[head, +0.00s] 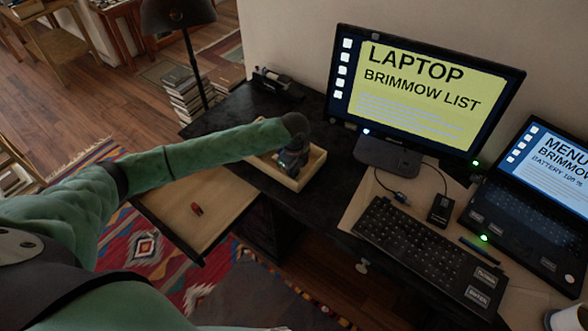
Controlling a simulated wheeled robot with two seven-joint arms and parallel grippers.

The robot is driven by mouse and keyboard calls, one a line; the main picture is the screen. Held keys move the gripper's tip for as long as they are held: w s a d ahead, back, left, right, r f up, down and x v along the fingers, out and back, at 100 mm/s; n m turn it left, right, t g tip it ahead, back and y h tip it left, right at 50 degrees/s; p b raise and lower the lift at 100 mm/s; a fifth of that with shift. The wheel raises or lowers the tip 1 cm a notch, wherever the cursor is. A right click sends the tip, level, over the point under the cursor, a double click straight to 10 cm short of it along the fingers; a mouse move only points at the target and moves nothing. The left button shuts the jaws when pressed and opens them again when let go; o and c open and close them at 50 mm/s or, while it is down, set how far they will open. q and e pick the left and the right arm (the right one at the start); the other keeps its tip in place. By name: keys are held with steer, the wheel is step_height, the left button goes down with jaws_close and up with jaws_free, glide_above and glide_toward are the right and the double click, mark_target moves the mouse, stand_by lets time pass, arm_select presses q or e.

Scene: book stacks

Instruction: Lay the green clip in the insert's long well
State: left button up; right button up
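A pale wooden tray, which looks like the insert (272,177), sits on the dark desk. My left gripper (292,165) points down over it, at or inside its walls. My forearm and the gripper body cover part of the tray, so its wells cannot be made out. The fingertips are too dark and small to tell whether they are open or shut, or hold anything. I cannot see the green clip. My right gripper is out of view.
An open drawer (170,205) left of the tray holds a small red object (197,209). To the right stand a monitor (425,85), a keyboard (415,248), a mouse (440,209) and a laptop (535,200). A lamp (180,15) and stacked books (188,95) are behind.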

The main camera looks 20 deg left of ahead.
arm_select(q)
steer(key=o, duration=0.3)
steer(key=shift+r, duration=0.1)
